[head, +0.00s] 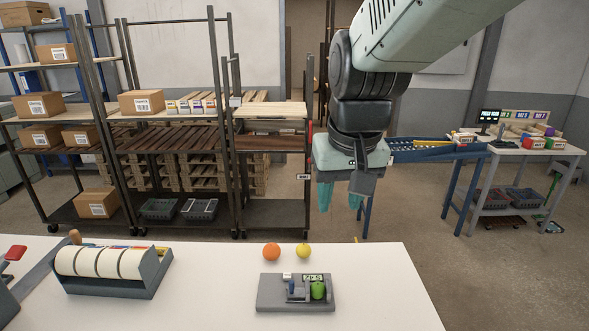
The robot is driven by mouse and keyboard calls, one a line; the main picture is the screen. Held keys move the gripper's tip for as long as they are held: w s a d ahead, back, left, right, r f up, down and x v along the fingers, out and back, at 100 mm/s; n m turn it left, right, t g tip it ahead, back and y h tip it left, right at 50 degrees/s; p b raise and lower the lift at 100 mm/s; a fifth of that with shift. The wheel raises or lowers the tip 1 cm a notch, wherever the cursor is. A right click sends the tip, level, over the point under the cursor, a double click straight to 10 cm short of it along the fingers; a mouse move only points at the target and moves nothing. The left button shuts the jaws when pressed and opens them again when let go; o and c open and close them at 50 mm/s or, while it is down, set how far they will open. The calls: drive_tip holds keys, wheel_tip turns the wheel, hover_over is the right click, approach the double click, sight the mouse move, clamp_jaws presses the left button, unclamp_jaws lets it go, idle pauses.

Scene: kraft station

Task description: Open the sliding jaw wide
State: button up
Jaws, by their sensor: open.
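A grey fixture (266,292) lies flat on the white table, right of the middle. It carries a small upright jaw part (292,288), which looks like the sliding jaw, and a green round object (318,290) at its right side. A small label reading about 5-42 (312,277) stands behind the green object. How wide the gap at the jaw is, I cannot tell. My gripper (340,205) has teal fingers pointing down. It is open and empty, above and beyond the table's far edge in the picture, up and to the right of the fixture.
An orange fruit (271,251) and a yellow fruit (303,251) sit just behind the fixture. A tape dispenser with several rolls (115,265) stands at the left. The table (385,285) is clear right of the fixture. Shelves and a side bench stand farther back.

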drive_tip(key=w+a+f+g, duration=0.2)
drive_tip(key=w+a+f, duration=0.2)
drive_tip(key=w+f, duration=0.5)
drive_tip(key=n+g, duration=0.1)
hover_over(292, 282)
wheel_tip(292, 282, down, 15)
wheel_tip(292, 282, down, 11)
clamp_jaws()
